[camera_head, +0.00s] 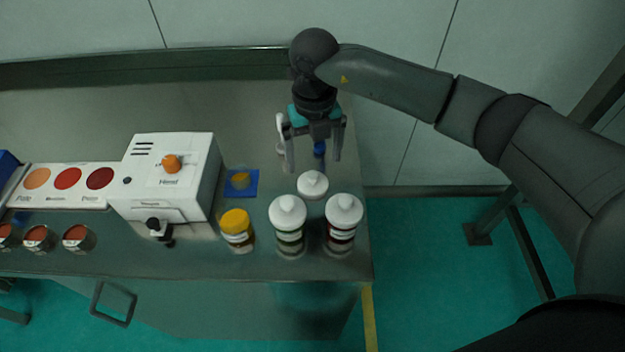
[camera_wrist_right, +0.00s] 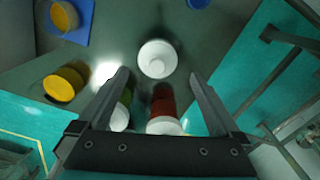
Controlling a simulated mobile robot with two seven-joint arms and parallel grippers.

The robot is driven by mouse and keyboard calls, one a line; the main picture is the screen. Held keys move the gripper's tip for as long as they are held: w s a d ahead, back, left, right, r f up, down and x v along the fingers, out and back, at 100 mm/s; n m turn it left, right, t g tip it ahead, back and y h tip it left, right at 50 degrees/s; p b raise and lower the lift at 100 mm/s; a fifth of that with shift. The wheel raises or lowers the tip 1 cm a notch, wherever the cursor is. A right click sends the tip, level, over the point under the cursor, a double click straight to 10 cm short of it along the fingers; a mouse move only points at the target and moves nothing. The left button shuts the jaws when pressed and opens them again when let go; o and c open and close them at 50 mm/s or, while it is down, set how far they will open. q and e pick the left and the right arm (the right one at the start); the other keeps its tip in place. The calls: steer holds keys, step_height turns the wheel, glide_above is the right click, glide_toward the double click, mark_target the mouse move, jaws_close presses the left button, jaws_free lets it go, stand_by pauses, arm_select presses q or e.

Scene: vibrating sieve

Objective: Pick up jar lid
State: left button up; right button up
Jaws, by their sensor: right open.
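A white jar lid with a raised round knob (camera_head: 313,184) sits on the steel table near its right end, just behind two white-capped jars. In the right wrist view the lid (camera_wrist_right: 157,60) lies just beyond and between the fingertips. My right gripper (camera_head: 313,164) is open and empty, pointing down a little behind the lid and apart from it. One jar has green contents (camera_head: 290,240) and the other has red contents (camera_head: 341,236); both stand upright with white caps on. My left gripper is not in view.
A yellow-lidded jar (camera_head: 237,230) stands left of the capped jars. A blue square with a yellow cup (camera_head: 240,181) lies behind it. A white machine with an orange knob (camera_head: 165,175) is further left. A blue object (camera_head: 319,148) shows between my fingers. The table's right edge is close.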

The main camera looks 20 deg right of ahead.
mark_target(313, 174)
steer(key=shift+f, duration=0.6)
steer(key=f, duration=0.4)
steer(key=shift+s+a+f, duration=0.2)
steer(key=shift+f, duration=0.4)
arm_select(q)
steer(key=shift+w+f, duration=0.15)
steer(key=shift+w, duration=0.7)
arm_select(e)
steer(key=shift+c, duration=0.7)
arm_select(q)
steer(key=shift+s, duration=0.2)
arm_select(e)
steer(key=c, duration=0.9)
steer(key=shift+r, duration=0.1)
steer(key=shift+c, duration=0.2)
